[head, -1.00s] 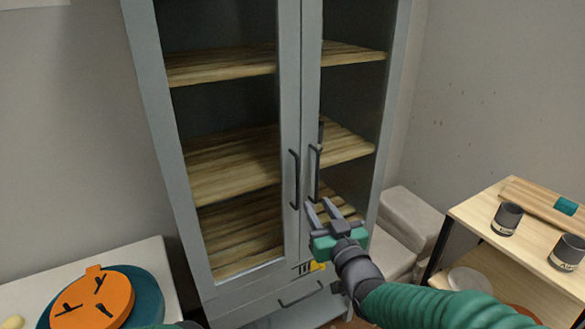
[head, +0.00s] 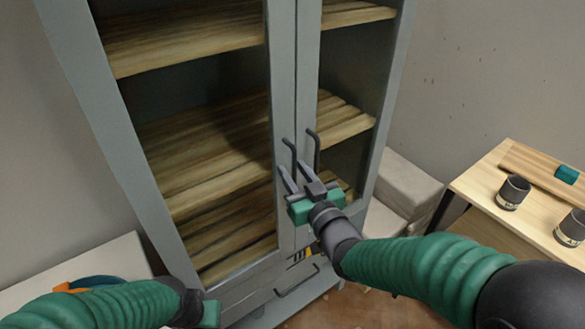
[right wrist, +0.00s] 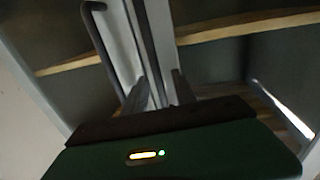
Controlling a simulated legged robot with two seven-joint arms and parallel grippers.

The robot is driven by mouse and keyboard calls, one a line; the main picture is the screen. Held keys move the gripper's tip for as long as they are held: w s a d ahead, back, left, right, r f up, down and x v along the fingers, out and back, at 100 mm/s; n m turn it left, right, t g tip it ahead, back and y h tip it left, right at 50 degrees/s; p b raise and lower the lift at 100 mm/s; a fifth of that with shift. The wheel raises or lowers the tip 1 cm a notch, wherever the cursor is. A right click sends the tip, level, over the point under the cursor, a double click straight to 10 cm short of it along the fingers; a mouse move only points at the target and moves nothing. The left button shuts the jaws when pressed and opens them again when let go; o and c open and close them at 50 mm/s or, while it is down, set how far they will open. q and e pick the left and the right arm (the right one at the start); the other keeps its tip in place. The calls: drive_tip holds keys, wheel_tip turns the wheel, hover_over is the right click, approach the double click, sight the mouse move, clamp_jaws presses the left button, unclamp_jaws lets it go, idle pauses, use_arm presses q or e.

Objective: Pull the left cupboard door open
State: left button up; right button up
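The grey cupboard's left door (head: 281,75) is glazed and looks shut or nearly so, beside the right door (head: 309,75). Dark bar handles stand near the meeting edges: the left handle (head: 288,149) and the right handle (head: 317,150). My right gripper (head: 293,171) is open at the lower part of the left handle, its fingers partly covering it. In the right wrist view one handle (right wrist: 97,40) shows left of the fingers, and a dark strip runs between them. I cannot tell whether a handle is between the fingers. My left gripper (head: 208,311) is low at left, fingers unclear.
Wooden shelves (head: 205,143) show behind the glass. A drawer handle (head: 297,280) is below the doors. A white table (head: 110,262) stands at left. At right are a wooden table (head: 480,190) with dark cups (head: 513,192) and a pale seat (head: 405,180).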

drive_tip(key=shift+c, duration=1.2)
drive_tip(key=shift+w+a+f, duration=0.1)
drive_tip(key=shift+w, duration=0.05)
clamp_jaws()
